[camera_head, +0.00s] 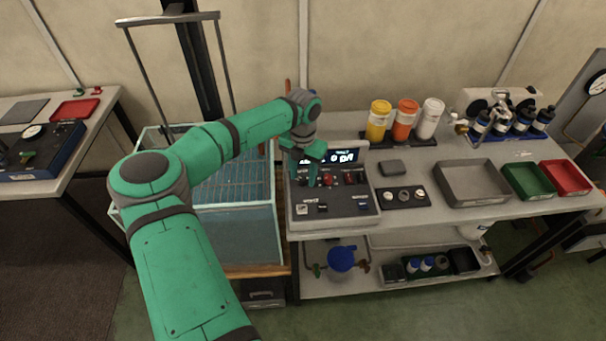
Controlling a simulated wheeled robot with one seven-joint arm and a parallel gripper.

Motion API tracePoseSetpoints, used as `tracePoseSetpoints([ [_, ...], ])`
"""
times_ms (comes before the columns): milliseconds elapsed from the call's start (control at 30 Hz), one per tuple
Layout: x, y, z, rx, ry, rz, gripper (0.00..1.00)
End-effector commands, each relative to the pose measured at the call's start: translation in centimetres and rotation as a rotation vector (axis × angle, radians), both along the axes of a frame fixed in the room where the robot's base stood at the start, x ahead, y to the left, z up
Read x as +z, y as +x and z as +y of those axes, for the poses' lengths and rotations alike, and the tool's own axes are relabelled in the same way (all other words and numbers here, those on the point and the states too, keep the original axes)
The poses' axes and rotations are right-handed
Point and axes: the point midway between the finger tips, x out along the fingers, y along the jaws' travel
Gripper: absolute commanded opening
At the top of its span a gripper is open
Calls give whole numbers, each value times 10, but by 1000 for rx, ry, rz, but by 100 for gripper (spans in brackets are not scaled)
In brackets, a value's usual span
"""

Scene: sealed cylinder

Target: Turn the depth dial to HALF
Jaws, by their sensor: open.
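A dark control panel (340,204) with a small lit display (347,156) stands at the left end of the workbench. Red and black knobs or switches (350,178) sit in a row below the display. Which of them is the depth dial, and where it points, is too small to tell. My gripper (303,173) is over the panel's upper left part, pointing down. It is open, and nothing shows between its fingers. My gripper hides the panel's upper left corner. Whether it touches a knob cannot be told.
A glass tank (238,232) with a grid stands left of the panel. Right of it are a small tray (403,197), a grey tray (472,184), green (528,181) and red bins (566,178). Yellow, orange and white canisters (405,118) stand behind.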

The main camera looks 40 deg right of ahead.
Motion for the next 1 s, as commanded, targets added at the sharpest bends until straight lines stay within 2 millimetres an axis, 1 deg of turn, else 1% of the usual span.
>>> tracePoseSetpoints([
  [67, 4, 0, 0, 0, 0, -1, 40],
  [167, 14, 1, 0, 0, -1, -2, 40],
  [267, 30, 1, 0, 0, -2, -3, 40],
  [400, 58, 1, 0, -1, -1, -4, 40],
  [600, 90, 1, 0, 0, -1, -3, 40],
  [700, 100, 0, 0, 0, 0, -1, 40],
  [800, 106, 0, 0, 0, 0, -1, 40],
  [1000, 108, 0, 0, 0, 0, 0, 40],
])
